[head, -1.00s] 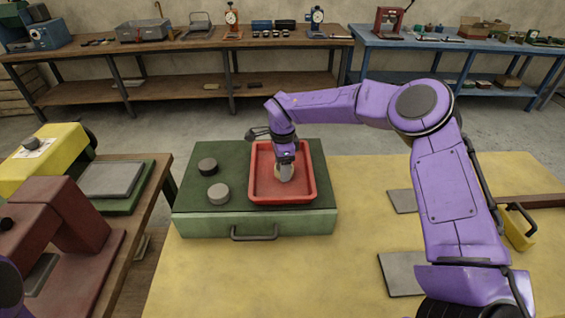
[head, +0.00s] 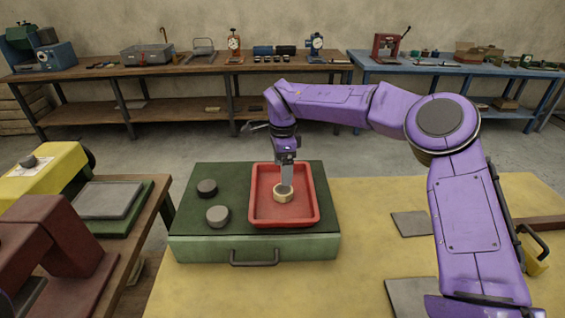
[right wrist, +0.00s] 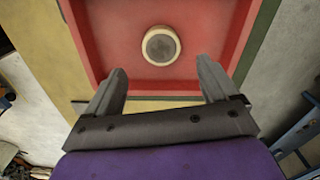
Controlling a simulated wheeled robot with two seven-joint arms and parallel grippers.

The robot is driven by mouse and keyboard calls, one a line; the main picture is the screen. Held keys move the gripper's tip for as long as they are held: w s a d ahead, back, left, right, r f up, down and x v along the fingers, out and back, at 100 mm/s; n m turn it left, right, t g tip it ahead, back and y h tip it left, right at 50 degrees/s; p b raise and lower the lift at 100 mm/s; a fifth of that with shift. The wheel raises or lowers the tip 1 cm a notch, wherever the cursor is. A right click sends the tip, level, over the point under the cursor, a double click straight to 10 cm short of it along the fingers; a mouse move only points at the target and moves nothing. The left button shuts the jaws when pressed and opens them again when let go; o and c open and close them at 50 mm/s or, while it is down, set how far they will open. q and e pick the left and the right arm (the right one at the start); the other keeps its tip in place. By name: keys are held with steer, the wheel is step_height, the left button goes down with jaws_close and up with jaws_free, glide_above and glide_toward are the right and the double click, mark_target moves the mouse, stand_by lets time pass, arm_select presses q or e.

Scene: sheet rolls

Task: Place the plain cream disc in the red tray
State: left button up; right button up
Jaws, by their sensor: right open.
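The cream disc (head: 283,194) lies flat in the red tray (head: 314,210), near its middle. In the right wrist view the disc (right wrist: 161,46) has a cream rim and a greyer centre, with bare tray floor around it. My right gripper (head: 287,184) is just above the disc in the head view. In the right wrist view its two fingers (right wrist: 160,66) are spread apart with nothing between them, and the disc shows beyond their tips. My left gripper is out of view.
The tray sits on a green case (head: 245,172) with a front handle. A dark disc (head: 207,188) and a grey disc (head: 217,216) lie on the case left of the tray. The yellow bench (head: 365,250) has flat grey plates on the right, with clear room between.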

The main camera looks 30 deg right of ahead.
steer(key=shift+r, duration=2)
